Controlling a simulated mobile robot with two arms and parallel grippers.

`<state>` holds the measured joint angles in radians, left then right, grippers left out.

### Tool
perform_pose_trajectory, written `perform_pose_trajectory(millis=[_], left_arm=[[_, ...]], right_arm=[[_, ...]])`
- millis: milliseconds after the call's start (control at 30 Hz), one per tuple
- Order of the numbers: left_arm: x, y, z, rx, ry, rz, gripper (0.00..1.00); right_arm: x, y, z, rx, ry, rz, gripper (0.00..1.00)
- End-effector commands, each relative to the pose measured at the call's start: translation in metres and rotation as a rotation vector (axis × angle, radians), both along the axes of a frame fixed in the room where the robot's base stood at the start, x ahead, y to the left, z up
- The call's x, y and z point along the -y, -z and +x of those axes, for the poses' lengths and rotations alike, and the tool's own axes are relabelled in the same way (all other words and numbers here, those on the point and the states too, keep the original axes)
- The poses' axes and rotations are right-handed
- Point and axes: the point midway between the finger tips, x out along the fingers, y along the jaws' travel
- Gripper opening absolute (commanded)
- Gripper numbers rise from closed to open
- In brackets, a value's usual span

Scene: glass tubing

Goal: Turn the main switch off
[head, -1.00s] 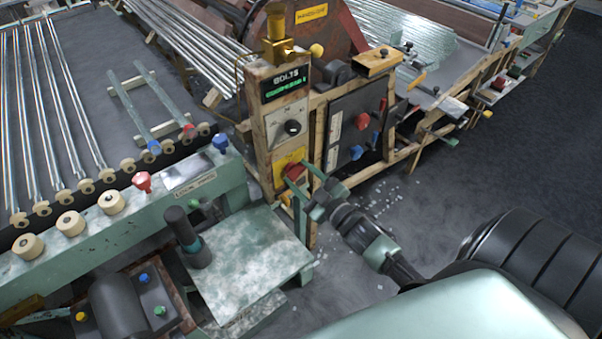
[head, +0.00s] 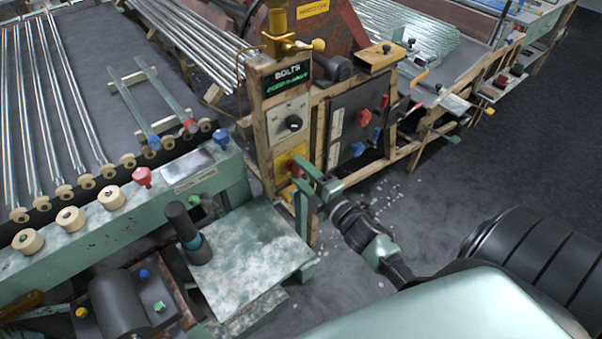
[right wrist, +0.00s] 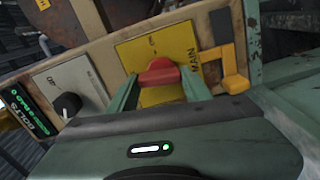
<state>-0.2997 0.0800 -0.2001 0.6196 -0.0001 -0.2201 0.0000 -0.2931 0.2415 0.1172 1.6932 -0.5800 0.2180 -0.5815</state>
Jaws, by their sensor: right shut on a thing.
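The main switch is a red knob (right wrist: 158,73) on a yellow plate marked MAIN (right wrist: 188,42). It sits low on the front of a wooden post, and the knob shows partly in the head view (head: 291,165). My right gripper (right wrist: 161,88) is at the knob, with one green finger on each side, shut on it. In the head view the right gripper (head: 301,177) reaches the post from the right and covers part of the plate. The small lettering near the knob is too blurred to read. My left gripper is not in view.
Above the switch are a black dial (head: 293,123) and a BOLTS display (head: 287,78). A yellow bracket (right wrist: 234,78) sticks out beside the plate. A dark panel (head: 343,128) with red and blue knobs stands to the right.

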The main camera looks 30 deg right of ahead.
Motion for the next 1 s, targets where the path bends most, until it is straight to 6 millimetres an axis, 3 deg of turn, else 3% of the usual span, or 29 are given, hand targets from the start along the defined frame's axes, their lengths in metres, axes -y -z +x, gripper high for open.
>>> perform_pose_trajectory(millis=[333, 900, 933, 1000], left_arm=[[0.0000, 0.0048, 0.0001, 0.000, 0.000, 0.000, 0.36], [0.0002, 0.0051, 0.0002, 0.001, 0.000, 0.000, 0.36], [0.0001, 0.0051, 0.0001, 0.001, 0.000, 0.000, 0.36], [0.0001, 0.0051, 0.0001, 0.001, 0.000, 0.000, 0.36]], right_arm=[[-0.0007, 0.0018, -0.0005, 0.009, 0.001, -0.143, 0.09], [-0.0008, 0.0017, -0.0005, 0.012, 0.000, -0.173, 0.09], [-0.0009, 0.0018, -0.0005, 0.011, 0.000, -0.173, 0.57], [-0.0007, 0.0017, -0.0005, 0.011, 0.000, -0.172, 0.71]])
